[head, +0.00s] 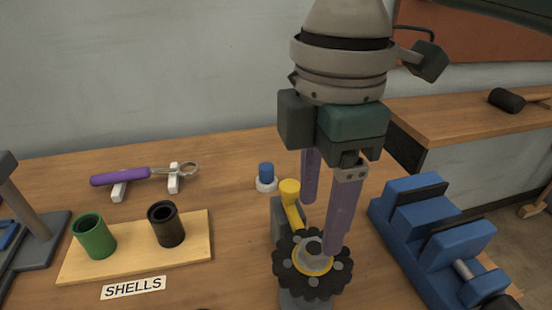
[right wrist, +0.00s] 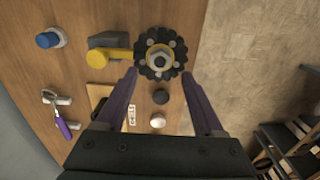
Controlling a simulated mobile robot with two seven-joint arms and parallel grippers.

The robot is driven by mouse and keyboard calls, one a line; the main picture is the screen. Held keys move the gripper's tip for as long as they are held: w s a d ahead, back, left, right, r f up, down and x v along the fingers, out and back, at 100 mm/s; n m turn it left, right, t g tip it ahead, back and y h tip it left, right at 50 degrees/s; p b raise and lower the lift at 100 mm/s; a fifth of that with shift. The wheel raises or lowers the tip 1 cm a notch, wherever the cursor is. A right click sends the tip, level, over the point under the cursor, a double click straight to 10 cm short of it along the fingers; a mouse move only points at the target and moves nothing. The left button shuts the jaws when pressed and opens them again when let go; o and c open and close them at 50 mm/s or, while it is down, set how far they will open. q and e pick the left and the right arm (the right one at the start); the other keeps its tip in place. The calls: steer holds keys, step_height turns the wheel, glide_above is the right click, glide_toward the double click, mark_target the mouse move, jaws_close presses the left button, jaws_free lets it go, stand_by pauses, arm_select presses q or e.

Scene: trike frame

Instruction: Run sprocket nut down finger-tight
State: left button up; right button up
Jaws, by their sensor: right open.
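The black toothed sprocket (head: 283,272) sits on a grey stand near the front of the bench, with a yellow ring and several grey bolt heads on its face. A grey nut (head: 313,247) is at its centre; in the right wrist view the nut (right wrist: 160,59) looks six-sided. My right gripper (head: 321,228) is open and points down, its two purple fingers spread and empty. In the right wrist view the fingertips of the gripper (right wrist: 160,73) lie either side of the sprocket's lower edge. I cannot tell whether they touch it. My left gripper is not in view.
A yellow lever (head: 290,189) stands close behind the sprocket. A blue-capped piece (head: 266,174) is behind it. A blue block fixture (head: 425,240) is at right. At left are a purple-handled wrench (head: 122,176) on white rests and a SHELLS board (head: 135,262) with green and black cups.

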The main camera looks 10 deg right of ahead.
mark_target(314, 249)
step_height(314, 249, up, 5)
steer(key=shift+f, duration=0.2)
stand_by(0.4)
steer(key=s+a+f+m+t+y+p, duration=0.2)
steer(key=s+a+f+m+y, duration=0.3)
steer(key=s, duration=0.3)
steer(key=s+d+f+m+t+h+p, duration=0.1)
steer(key=s+d+m+h, duration=0.25)
steer(key=d+m, duration=0.3)
steer(key=s+d+m+t+h+p, duration=0.1)
steer(key=s+d+m+h+p, duration=0.1)
steer(key=s+d+m, duration=0.4)
step_height(314, 249, up, 37)
steer(key=w+n+p, duration=0.1)
steer(key=p, duration=3.5)
steer(key=shift+w+d+y+p, duration=0.25)
steer(key=shift+d+y+p, duration=0.1)
steer(key=shift+d, duration=0.1)
